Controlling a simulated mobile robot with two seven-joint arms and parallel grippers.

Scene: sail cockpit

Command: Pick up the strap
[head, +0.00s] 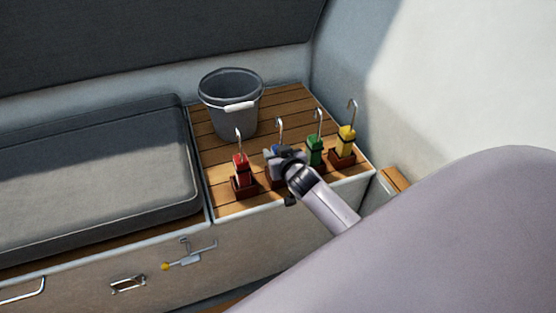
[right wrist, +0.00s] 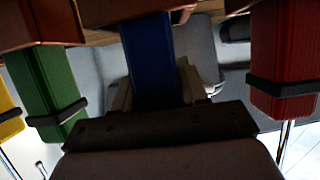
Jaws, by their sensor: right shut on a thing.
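Several rolled straps with metal hooks stand in a row in brown wooden holders along the front of the slatted wooden top. They are a red strap (head: 241,169), a blue strap (head: 279,149), a green strap (head: 315,151) and a yellow strap (head: 347,139). My right gripper (head: 281,157) is shut on the blue strap, which shows between its fingers in the right wrist view (right wrist: 150,60). The gripper hides most of the blue strap in the head view. The red strap (right wrist: 284,60) and green strap (right wrist: 58,90) stand close on either side. My left gripper is not in view.
A grey bucket (head: 230,105) with a white-gripped handle stands behind the straps on the slatted top (head: 285,100). A grey cushion (head: 90,175) lies to the left. A pale wall (head: 430,80) rises at the right. A latch (head: 188,256) is on the bench front.

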